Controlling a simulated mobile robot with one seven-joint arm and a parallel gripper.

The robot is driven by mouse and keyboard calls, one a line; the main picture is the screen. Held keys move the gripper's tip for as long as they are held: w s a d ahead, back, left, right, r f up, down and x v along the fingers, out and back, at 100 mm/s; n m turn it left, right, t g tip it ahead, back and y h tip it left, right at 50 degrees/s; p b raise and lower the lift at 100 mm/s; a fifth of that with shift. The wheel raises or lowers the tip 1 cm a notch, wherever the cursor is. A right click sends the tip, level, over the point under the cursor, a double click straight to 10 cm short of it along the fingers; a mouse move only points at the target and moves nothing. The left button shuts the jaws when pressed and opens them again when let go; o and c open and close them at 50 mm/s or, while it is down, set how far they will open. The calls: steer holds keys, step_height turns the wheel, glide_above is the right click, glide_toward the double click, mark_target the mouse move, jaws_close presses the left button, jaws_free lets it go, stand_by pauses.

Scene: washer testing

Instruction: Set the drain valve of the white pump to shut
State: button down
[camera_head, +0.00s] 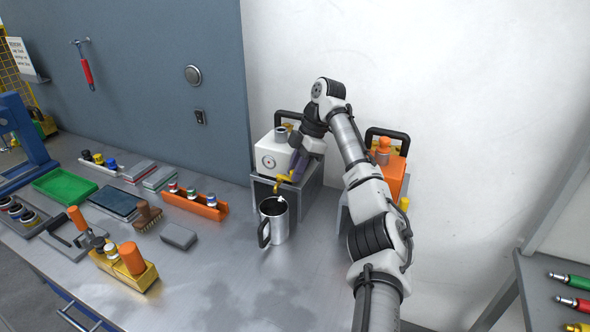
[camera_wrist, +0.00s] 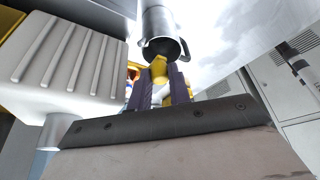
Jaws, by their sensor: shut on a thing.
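My gripper (camera_head: 297,170) is at the pump's front right side. In the wrist view its purple fingers (camera_wrist: 159,84) are shut on the yellow drain valve handle (camera_wrist: 159,68). Part of the yellow valve (camera_head: 280,184) shows below the pump in the head view. The handle's exact angle is hard to tell. A steel mug (camera_head: 274,222) stands below the valve and also shows in the wrist view (camera_wrist: 160,25).
An orange pump (camera_head: 391,173) stands to the right, partly behind my arm. An orange rack (camera_head: 196,204), a brush (camera_head: 147,215), a grey block (camera_head: 178,236) and a yellow tool holder (camera_head: 128,272) lie to the left. The bench front near the mug is clear.

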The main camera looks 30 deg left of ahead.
steer(key=shift+r, duration=0.1)
stand_by(0.4)
steer(key=c, duration=1.3)
jaws_free()
